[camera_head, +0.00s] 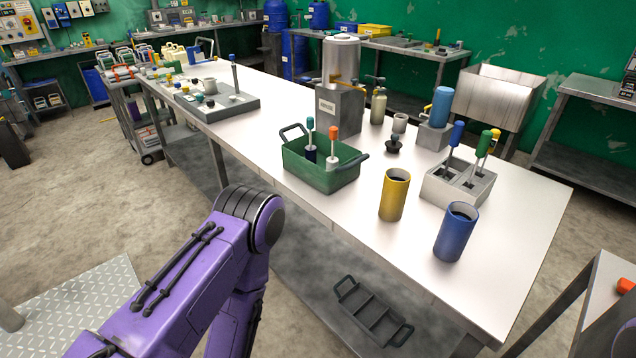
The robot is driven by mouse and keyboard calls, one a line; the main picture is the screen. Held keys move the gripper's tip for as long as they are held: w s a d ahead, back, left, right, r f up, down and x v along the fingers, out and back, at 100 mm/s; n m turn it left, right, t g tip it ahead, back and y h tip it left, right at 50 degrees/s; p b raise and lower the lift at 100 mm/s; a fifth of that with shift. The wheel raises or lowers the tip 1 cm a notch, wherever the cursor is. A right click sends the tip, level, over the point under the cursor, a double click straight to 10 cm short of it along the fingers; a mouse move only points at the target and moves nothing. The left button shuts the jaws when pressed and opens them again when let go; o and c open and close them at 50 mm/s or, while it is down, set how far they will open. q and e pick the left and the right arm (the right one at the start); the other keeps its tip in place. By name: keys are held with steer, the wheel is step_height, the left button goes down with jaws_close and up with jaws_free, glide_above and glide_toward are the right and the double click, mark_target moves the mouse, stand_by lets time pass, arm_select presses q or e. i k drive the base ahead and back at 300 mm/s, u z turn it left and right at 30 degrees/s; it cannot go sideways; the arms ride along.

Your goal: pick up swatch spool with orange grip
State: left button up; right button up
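A swatch spool with an orange grip (333,132) stands upright in the green bin (310,181) on the white table. Its lower part is a pale spool inside the bin, partly hidden by the front wall. A second spool with a teal grip (310,124) and a dark lower part stands beside it on the left. My purple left arm enters from the bottom left. It is in front of the table edge, and its gripper is out of view. My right gripper is not in view.
A yellow cup (394,196) and a blue cup (455,232) stand right of the bin. A grey block (458,186) holds several coloured grips. A metal dispenser (341,90) stands behind the bin. The table left of the bin (236,128) is clear.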

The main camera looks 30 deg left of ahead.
mark_target(332, 162)
steer(key=k, duration=0.4)
steer(key=u, duration=1.35)
steer(key=i, duration=0.9)
steer(key=z, duration=1.2)
